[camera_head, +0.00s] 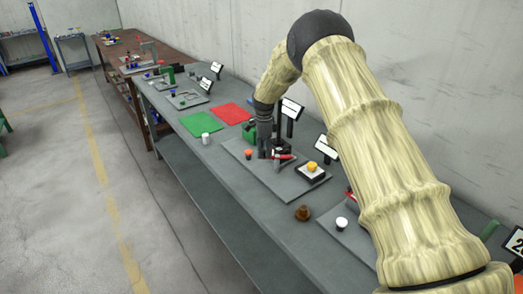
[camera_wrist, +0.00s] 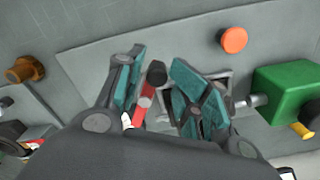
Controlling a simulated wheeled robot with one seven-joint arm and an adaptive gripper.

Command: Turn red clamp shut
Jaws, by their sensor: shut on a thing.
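The red clamp (camera_head: 284,157) is on a grey plate on the long workbench, and its red lever shows beside my gripper (camera_head: 265,153). In the wrist view the red lever (camera_wrist: 143,107) has a black end (camera_wrist: 156,73) and lies between the two teal-padded fingers of my gripper (camera_wrist: 158,76). My gripper is shut on the lever, with the fingers on either side of it. The exact contact and the base of the clamp are partly hidden by the fingers and the gripper body.
On the same plate are an orange button (camera_head: 248,154), a green box (camera_wrist: 286,90) with a grey shaft, and a yellow button (camera_head: 312,165). A brown knob (camera_head: 303,213) stands near the bench's front edge. Red (camera_head: 231,113) and green mats (camera_head: 200,124) lie beyond.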

